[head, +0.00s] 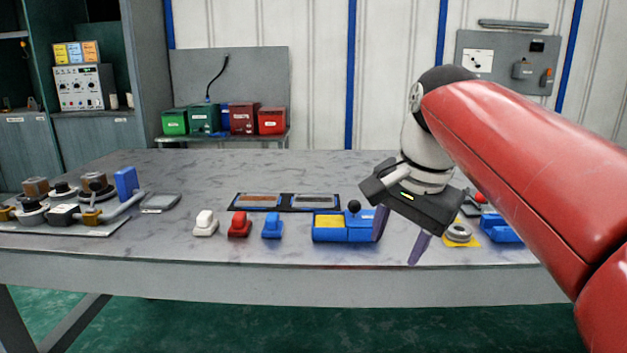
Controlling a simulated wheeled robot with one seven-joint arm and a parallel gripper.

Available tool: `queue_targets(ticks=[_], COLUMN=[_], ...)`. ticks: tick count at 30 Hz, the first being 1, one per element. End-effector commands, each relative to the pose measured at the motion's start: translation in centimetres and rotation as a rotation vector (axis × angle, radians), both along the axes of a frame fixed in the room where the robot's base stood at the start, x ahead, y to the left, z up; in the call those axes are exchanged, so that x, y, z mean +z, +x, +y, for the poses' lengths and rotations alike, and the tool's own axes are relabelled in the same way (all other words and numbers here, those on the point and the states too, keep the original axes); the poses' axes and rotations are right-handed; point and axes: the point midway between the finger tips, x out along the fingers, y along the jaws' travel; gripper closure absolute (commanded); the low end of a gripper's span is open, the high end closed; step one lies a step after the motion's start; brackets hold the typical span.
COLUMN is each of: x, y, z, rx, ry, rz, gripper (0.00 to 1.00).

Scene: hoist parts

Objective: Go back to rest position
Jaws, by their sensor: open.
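My gripper (398,250) is at the end of my red arm, over the right part of the grey table (180,259). Its two fingers point down and stand apart, with nothing visible between them. The left finger overlaps the right edge of a blue box with a yellow compartment (328,222) in the picture. I cannot tell whether they touch. The gripper body and arm hide part of the table behind them.
White (205,223), red (239,225) and blue (272,226) parts stand in a row. Behind them lies a dark two-part tray (286,209). A hoist assembly (75,205) fills the table's left end. A grey ring on a yellow base (459,233) sits right of my gripper. The table's middle back is clear.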

Motion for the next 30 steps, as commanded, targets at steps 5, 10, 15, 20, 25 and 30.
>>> queue_targets(ticks=[5, 10, 15, 20, 25, 30], x=[-3.8, -10.0, -15.6, -18.4, -18.9, -18.9], y=[-3.8, -8.5, -12.1, -13.7, -13.9, -13.9], z=[-1.2, -2.3, -2.9, -3.2, -3.2, -3.2], rx=[0.164, 0.387, 0.563, 0.649, 0.666, 0.664], ry=[-0.062, -0.182, -0.297, -0.357, -0.369, -0.367], rz=[-0.077, -0.174, -0.235, -0.257, -0.261, -0.260], gripper=[0.52, 0.52, 0.52, 0.52, 0.52, 0.52])
